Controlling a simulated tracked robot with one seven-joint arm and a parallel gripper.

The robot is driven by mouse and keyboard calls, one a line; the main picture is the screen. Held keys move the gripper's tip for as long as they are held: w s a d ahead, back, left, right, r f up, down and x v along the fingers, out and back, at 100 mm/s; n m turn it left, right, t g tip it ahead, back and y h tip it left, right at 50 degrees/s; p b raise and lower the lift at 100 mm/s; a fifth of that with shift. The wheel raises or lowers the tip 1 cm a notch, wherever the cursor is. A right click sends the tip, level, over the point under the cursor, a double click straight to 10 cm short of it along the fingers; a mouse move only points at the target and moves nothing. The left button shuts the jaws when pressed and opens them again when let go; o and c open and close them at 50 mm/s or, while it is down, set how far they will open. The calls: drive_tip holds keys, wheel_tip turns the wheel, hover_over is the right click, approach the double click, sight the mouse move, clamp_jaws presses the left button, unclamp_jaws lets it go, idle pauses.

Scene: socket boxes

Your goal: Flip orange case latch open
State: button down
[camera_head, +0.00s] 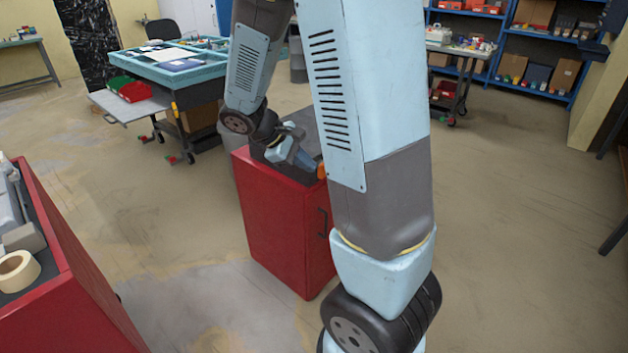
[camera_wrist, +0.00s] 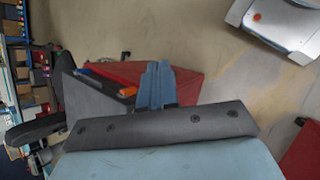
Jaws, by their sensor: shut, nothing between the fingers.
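A small orange piece (camera_head: 321,172), probably part of the orange case, shows at the edge of the red cabinet's dark top in the head view, partly hidden behind my arm. In the wrist view a small orange piece (camera_wrist: 128,91) lies just left of my gripper (camera_wrist: 156,68). My gripper's blue fingers are together with nothing visible between them. In the head view my gripper (camera_head: 304,160) is low over the cabinet top, close to the orange piece; contact cannot be told. The latch itself cannot be made out.
The red cabinet (camera_head: 277,225) stands on open floor, its dark top partly covered by my arm. Another red cabinet (camera_head: 75,290) with a tape roll (camera_head: 17,270) is at the left. A blue-topped workbench (camera_head: 175,65) stands behind, and blue shelves (camera_head: 545,45) stand at the back right.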

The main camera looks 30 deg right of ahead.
sight(320, 174)
drive_tip(key=w+f+n+t+h, duration=0.4)
drive_tip(key=w+f+n, duration=0.2)
drive_tip(key=f, duration=0.4)
drive_tip(key=w+f+n+t+h, duration=0.3)
drive_tip(key=w+f+n+h, duration=0.2)
drive_tip(key=w+f+n, duration=0.2)
wheel_tip(320, 174, down, 4)
drive_tip(key=shift+w+f+n+t, duration=0.1)
drive_tip(key=shift+w+n+t, duration=0.25)
drive_tip(key=shift+n, duration=0.65)
drive_tip(key=x, duration=1.3)
drive_tip(key=shift+w+d, duration=0.1)
drive_tip(key=shift+d, duration=0.3)
drive_tip(key=shift+w, duration=0.15)
